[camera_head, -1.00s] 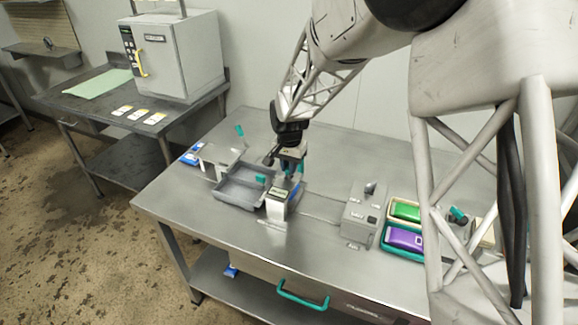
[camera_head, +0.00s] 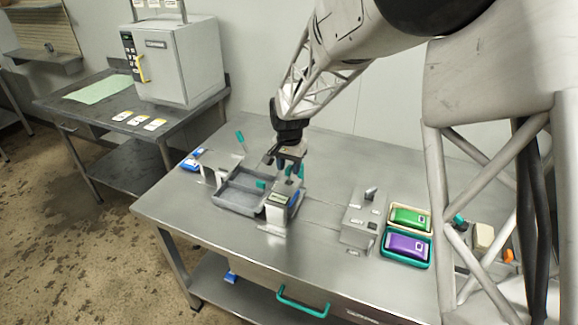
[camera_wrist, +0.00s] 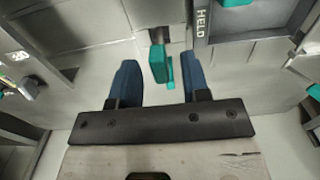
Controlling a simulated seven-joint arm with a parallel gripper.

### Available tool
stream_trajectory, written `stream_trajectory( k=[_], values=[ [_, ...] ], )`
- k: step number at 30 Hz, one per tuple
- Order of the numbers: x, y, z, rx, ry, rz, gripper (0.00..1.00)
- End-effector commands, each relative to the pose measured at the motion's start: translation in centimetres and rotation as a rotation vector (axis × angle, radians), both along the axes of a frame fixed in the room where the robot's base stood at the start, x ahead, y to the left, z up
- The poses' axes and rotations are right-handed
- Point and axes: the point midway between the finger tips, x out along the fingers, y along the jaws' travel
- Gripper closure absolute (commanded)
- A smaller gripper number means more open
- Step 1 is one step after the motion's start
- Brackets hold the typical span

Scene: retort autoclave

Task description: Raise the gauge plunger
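The gauge (camera_head: 278,204) is a small grey block with a display and a blue side, standing at the right end of a grey tray (camera_head: 235,207). A teal handle (camera_wrist: 160,64), apparently the plunger, lies between my fingers in the wrist view, with clear gaps on both sides. Teal also shows beside my gripper (camera_head: 289,160) in the head view. My gripper is open, above and behind the gauge; in the wrist view its two blue fingers (camera_wrist: 160,80) are well apart and hold nothing. The plunger's lower part is hidden.
A grey fixture (camera_head: 362,218) stands right of the gauge. Green (camera_head: 410,217) and purple (camera_head: 407,244) pouches lie in trays beyond it. The tray's edge marked HELD (camera_wrist: 200,28) is close by in the wrist view. Bare steel bench lies in front.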

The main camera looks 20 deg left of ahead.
Motion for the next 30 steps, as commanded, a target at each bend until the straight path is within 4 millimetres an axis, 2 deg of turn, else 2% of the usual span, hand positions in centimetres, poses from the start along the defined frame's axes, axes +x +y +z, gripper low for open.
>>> stream_trajectory(
  k=[11,17,24,30],
  values=[
    [0.0,0.0,0.6,0.001,-0.001,0.000,0.57],
    [0.0,0.0,2.5,0.000,-0.001,0.000,0.57],
    [0.0,0.0,5.7,0.002,-0.002,0.000,0.57],
    [0.0,0.0,7.3,0.001,-0.001,0.000,0.57]
  ],
)
